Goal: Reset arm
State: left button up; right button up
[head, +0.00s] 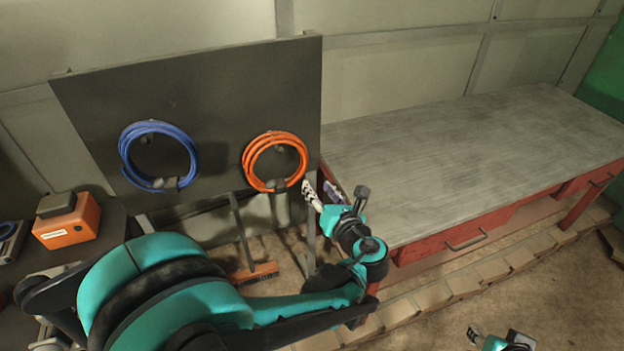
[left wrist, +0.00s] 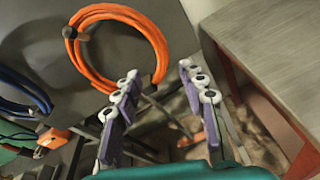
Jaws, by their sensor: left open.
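My left arm reaches in from the left in the head view. Its gripper (head: 322,193) is open and empty, just right of the orange cable coil (head: 250,165) and in front of the table's left end. In the left wrist view the two fingers of the left gripper (left wrist: 158,100) stand apart with nothing between them. The orange coil (left wrist: 112,12) hangs beyond them, apart from the fingers. Part of my right gripper (head: 490,340) shows at the bottom edge of the head view; its fingers are too small and cut off to judge.
A dark board (head: 220,100) holds the orange coil and a blue coil (head: 128,150). A worktable (head: 450,150) with a bare top and red frame stands at the right. An orange box (head: 68,224) sits at the left.

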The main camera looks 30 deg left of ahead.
pick_arm(q)
jog(key=s+d+f+n+g+h, duration=0.1)
jog(key=s+d+f+n+h, duration=0.2)
jog(key=n, duration=1.2)
jog(key=s+d+f+n+g+h, duration=0.1)
jog(key=s+d+f+n+h, duration=0.2)
jog(key=n, duration=1.2)
jog(key=shift+s+d+f+g+h, duration=0.15)
jog(key=shift+s+d+h, duration=0.65)
jog(key=shift+s+h, duration=1)
jog(key=shift+s+d+g+h, duration=0.25)
jog(key=shift+s+d+h, duration=0.75)
jog(key=shift+s, duration=1.35)
jog(key=shift+a, duration=0.25)
